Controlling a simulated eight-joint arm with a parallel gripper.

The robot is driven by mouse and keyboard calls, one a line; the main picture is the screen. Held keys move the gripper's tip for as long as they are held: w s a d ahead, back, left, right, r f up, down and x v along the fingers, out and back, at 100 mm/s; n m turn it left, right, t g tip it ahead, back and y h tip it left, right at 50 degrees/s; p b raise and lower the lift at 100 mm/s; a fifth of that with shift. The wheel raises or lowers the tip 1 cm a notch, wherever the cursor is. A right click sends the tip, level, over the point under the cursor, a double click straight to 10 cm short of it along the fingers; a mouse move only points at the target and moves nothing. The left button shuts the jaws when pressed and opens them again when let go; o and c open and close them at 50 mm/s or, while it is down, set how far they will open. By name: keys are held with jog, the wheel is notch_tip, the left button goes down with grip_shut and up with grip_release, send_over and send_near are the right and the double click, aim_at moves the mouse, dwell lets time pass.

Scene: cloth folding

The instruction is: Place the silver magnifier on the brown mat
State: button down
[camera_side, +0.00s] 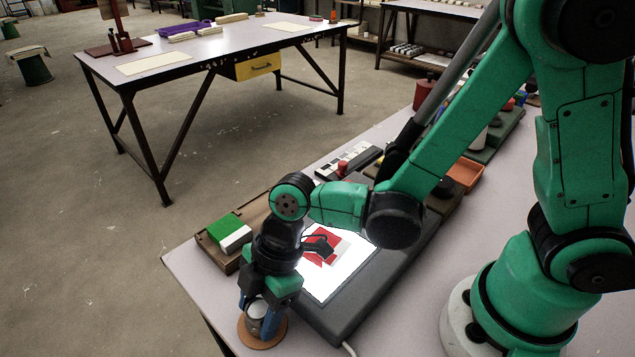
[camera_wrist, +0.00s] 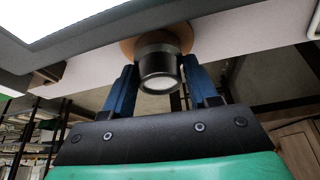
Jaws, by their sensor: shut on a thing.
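The magnifier (camera_side: 257,309) is a short dark cylinder with a silver-grey rim and pale lens. It also shows in the wrist view (camera_wrist: 158,72), between the two blue fingers. My gripper (camera_side: 264,318) points down near the table's front corner and is shut on the magnifier. The round brown mat (camera_side: 262,341) lies directly beneath it, and its edge shows behind the magnifier in the wrist view (camera_wrist: 127,47). The magnifier appears upright over the mat. I cannot tell whether its base touches the mat, as the fingers hide part of it.
A lit white panel (camera_side: 350,279) with a red patch lies on a dark base beside my gripper. A wooden tray (camera_side: 219,258) with a green-and-white block stands behind to the left. The table edge is close to the mat. Containers line the far side.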

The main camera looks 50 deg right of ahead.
jog(key=shift+f, duration=0.1)
jog(key=shift+c, duration=1.2)
grip_release()
jog(key=v, duration=1.2)
jog(key=d+m+t, duration=0.1)
jog(key=d+m, duration=0.1)
jog(key=m, duration=0.1)
jog(key=w+d+m+t+h, duration=0.1)
jog(key=d+m, duration=0.1)
jog(key=d, duration=0.1)
jog(key=d+m+t, duration=0.1)
jog(key=d+m, duration=0.1)
jog(key=m, duration=0.1)
jog(key=shift+w+d+r+m+t+h, duration=0.2)
jog(key=shift+w+r+m+t+h, duration=0.1)
jog(key=shift+w+r+t+h, duration=0.1)
jog(key=d+m+t+h, duration=0.2)
jog(key=d+m+t, duration=0.1)
jog(key=d+m, duration=0.4)
jog(key=shift+w+r+m+h, duration=0.15)
jog(key=shift+r+m+h, duration=0.2)
jog(key=shift+m, duration=0.25)
